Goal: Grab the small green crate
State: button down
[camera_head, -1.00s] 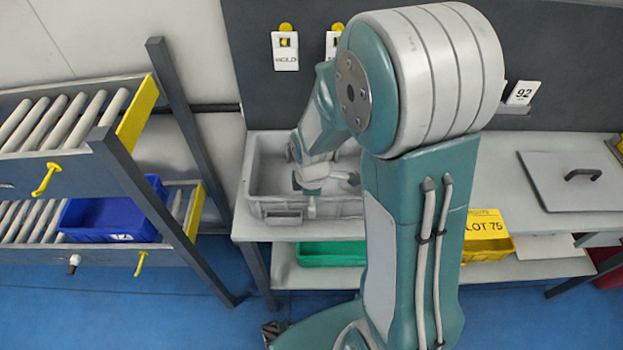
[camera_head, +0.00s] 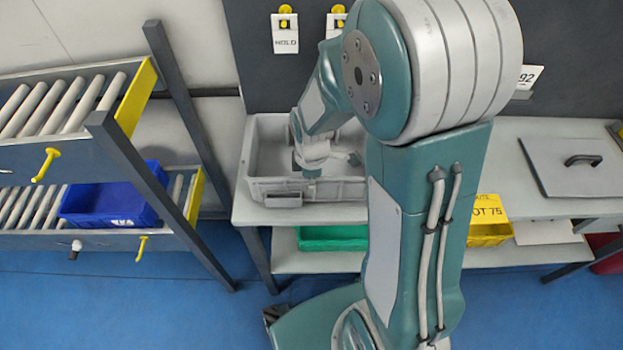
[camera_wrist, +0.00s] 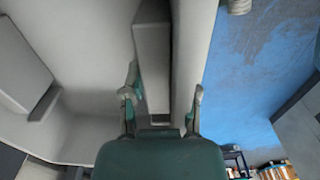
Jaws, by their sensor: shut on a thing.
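The small green crate (camera_head: 332,238) sits on the lower shelf under the workbench. My arm hides its right part, and it does not show in the wrist view. My gripper (camera_head: 309,168) is above it, at the front wall of a large grey crate (camera_head: 262,188) on the bench top. In the wrist view my gripper's fingers (camera_wrist: 163,97) stand on either side of the grey crate's wall (camera_wrist: 190,55) and are shut on it. My arm and the gripper body hide parts of the crate.
A blue crate (camera_head: 108,207) lies on the lower roller rack (camera_head: 33,213) at left. A yellow crate (camera_head: 487,233) is right of my arm on the lower shelf (camera_head: 305,262). A grey lid (camera_head: 575,172) lies on the bench at right. Blue floor (camera_head: 190,300) is clear in front.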

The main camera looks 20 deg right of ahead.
jog(key=s+a+r, duration=0.5)
jog(key=s+r, duration=0.7)
jog(key=s, duration=0.1)
jog(key=shift+r, duration=0.15)
jog(key=shift+s, duration=0.1)
